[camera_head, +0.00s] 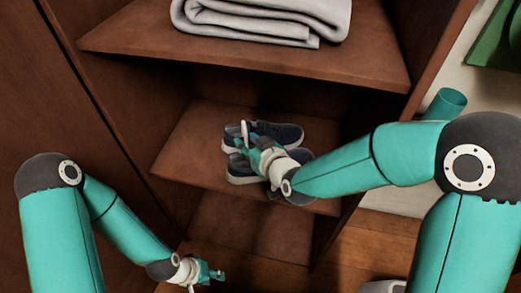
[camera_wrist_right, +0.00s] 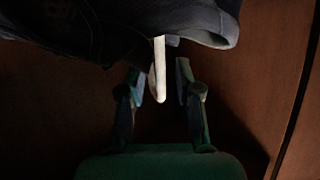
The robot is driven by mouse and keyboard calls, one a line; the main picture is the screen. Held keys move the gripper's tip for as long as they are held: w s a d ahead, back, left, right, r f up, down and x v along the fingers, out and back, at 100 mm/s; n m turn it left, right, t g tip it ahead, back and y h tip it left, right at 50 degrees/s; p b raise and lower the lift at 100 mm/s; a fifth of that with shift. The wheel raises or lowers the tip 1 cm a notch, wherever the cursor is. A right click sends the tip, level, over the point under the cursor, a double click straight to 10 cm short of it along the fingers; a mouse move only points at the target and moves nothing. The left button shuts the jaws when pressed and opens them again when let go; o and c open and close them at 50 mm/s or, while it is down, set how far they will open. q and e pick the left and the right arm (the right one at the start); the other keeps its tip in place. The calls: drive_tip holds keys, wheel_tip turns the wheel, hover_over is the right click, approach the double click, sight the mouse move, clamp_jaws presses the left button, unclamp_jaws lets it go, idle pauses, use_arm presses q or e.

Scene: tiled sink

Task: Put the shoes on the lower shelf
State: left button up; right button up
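A pair of dark blue shoes with pale soles stands side by side on the shelf (camera_head: 185,150) below the blanket: the far shoe (camera_head: 285,132) and the near shoe (camera_head: 240,171). My right gripper (camera_head: 248,136) is over the pair and hides part of both. In the right wrist view its fingers (camera_wrist_right: 160,85) are spread, with a thin white strip (camera_wrist_right: 159,70) showing between them. A dark shoe (camera_wrist_right: 110,30) fills the top of that view. My left gripper (camera_head: 214,273) is low at the left, away from the shoes; its fingers are too small to read.
A folded grey blanket (camera_head: 265,18) lies on the upper shelf (camera_head: 125,38), above the shoes. Brown cabinet walls close in on the left and right. Below the shoe shelf is an empty compartment (camera_head: 240,220). A green object (camera_head: 497,40) is at the top right.

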drive_tip(key=b+v, duration=0.1)
drive_tip(key=v, duration=1)
drive_tip(key=shift+b, duration=0.3)
drive_tip(key=shift+f, duration=0.15)
